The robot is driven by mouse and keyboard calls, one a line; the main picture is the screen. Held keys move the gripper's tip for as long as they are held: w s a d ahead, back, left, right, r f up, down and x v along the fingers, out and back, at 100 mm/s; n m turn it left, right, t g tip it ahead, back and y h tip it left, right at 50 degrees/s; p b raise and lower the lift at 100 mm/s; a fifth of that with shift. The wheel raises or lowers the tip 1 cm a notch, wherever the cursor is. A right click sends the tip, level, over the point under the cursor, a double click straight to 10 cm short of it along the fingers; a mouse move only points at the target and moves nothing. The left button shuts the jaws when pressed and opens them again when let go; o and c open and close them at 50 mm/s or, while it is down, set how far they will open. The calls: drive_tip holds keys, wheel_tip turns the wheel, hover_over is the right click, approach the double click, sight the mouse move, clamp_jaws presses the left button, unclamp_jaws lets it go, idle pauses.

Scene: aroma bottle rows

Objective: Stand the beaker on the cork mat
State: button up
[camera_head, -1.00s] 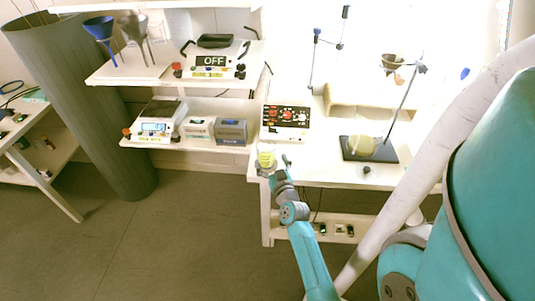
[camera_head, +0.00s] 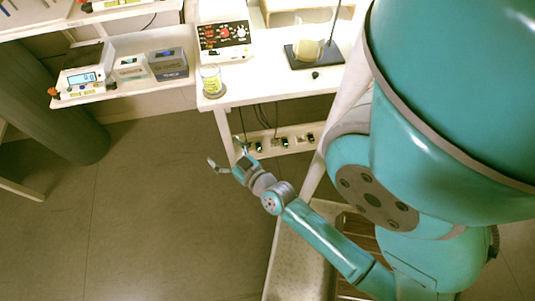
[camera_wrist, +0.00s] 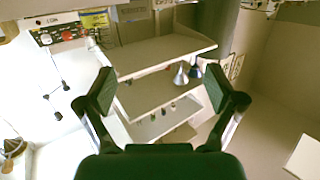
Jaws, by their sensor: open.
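The beaker (camera_head: 210,80) is clear with yellow-green contents. It stands upright at the front left corner of the white table in the head view. The round cork mat (camera_head: 215,95) shows as a brownish rim under the beaker's base, so the beaker appears to stand on it. My gripper (camera_head: 227,153) is below and in front of the table corner, apart from the beaker, with its fingers spread. In the wrist view, my gripper (camera_wrist: 160,89) is open with nothing between its fingers. I cannot make out the beaker or mat in that view.
A control box with red knobs (camera_head: 223,40) stands behind the beaker. A dark stand base (camera_head: 300,62) with a round flask (camera_head: 307,49) is to the right. A scale (camera_head: 82,78) and small boxes (camera_head: 168,63) sit on the left shelf. The floor in front is clear.

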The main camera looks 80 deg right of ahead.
drive_tip(key=s+a+r+n+y, duration=0.3)
drive_tip(key=s+a+r+y, duration=0.1)
drive_tip(key=s+a, duration=0.4)
drive_tip(key=s+a+r+n+y, duration=0.3)
drive_tip(key=s+a+r+y, duration=0.2)
drive_tip(key=s+a, duration=0.4)
drive_tip(key=shift+s+a+r+t, duration=0.3)
drive_tip(key=shift+a+r, duration=0.15)
drive_tip(key=shift+a, duration=0.5)
drive_tip(key=shift+c, duration=0.2)
